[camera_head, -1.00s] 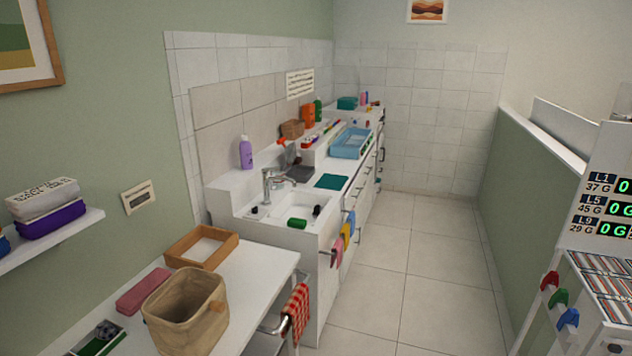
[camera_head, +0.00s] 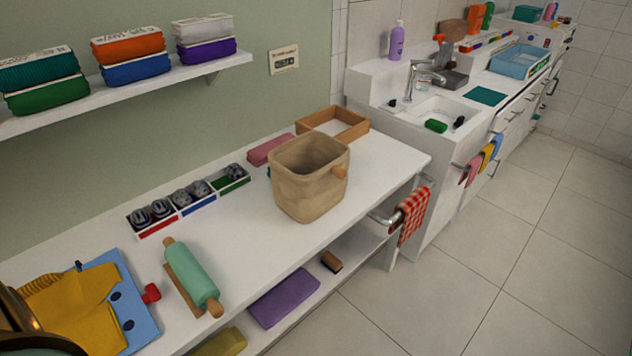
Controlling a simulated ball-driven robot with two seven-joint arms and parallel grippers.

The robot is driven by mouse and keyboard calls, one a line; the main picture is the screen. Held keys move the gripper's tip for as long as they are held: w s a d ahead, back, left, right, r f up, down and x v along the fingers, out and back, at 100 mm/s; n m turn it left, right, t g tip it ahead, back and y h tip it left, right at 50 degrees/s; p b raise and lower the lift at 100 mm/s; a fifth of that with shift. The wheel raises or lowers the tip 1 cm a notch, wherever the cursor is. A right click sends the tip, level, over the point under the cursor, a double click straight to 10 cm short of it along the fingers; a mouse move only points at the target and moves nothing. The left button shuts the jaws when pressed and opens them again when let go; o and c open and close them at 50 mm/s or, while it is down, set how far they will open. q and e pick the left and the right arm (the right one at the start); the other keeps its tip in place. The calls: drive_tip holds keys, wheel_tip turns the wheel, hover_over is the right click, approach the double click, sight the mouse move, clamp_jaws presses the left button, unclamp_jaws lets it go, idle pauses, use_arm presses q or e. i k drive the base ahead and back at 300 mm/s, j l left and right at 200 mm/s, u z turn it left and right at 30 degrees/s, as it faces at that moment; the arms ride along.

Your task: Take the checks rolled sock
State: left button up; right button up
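Several dark rolled socks (camera_head: 161,209) lie in a row in a divided tray (camera_head: 157,231) on the white counter at centre left. The tray has red, blue and green sections. The socks are too small in view to tell which one has checks. Neither of my grippers is clearly seen.
A beige fabric basket (camera_head: 308,185) stands right of the tray. A green rolling pin (camera_head: 192,277) lies in front of it, with a blue board (camera_head: 135,305) and yellow cloth (camera_head: 75,310) at left. A shelf (camera_head: 130,92) with folded fabrics hangs above.

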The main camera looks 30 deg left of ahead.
sight(233, 171)
drive_tip(key=u, duration=0.45)
drive_tip(key=j+u, duration=0.15)
drive_tip(key=u, duration=0.75)
drive_tip(key=j, duration=0.05)
